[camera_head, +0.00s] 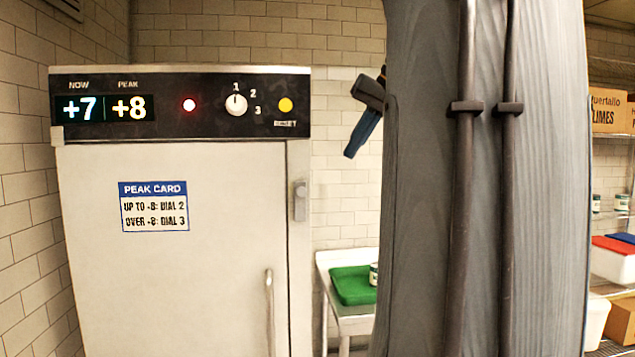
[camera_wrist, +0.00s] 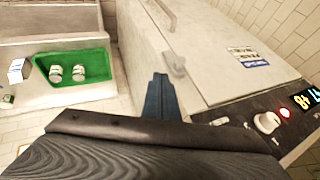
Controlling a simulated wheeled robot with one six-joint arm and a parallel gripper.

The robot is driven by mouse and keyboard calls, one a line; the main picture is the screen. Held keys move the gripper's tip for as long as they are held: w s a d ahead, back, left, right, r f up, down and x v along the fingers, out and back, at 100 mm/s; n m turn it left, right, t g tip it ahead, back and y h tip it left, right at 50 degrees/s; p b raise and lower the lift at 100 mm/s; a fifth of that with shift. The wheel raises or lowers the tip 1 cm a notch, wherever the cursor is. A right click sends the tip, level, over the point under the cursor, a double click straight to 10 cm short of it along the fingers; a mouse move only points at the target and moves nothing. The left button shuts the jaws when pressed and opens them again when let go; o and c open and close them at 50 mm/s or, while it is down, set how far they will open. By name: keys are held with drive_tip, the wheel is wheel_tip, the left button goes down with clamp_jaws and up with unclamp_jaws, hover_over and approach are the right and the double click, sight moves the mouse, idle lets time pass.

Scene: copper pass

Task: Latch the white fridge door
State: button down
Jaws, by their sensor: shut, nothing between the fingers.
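The white fridge door (camera_head: 155,275) fills the left of the head view and appears closed or nearly so; I cannot tell if it is latched. Its grey latch (camera_head: 299,200) sits at the upper right edge, and it also shows in the wrist view (camera_wrist: 175,65). A vertical bar handle (camera_head: 269,312) is below it. My gripper (camera_head: 350,152), with blue fingers, is shut and empty, in the air to the right of and above the latch, not touching it. In the wrist view the fingers (camera_wrist: 158,88) point up beside the fridge's edge.
The fridge's black panel (camera_head: 165,82) reads NOW +7, PEAK +8; its dial (camera_head: 237,104) points at 1. A green tray (camera_head: 352,285) with jars is on a white table right of the fridge. Shelves with boxes (camera_head: 608,112) stand far right. My arm hides much of the right.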

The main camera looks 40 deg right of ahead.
drive_tip(key=w+a+f+p, duration=0.4)
drive_tip(key=w+f, duration=0.4)
drive_tip(key=f, duration=0.1)
idle(0.3)
drive_tip(key=shift+a, duration=0.1)
drive_tip(key=shift+w+a, duration=0.1)
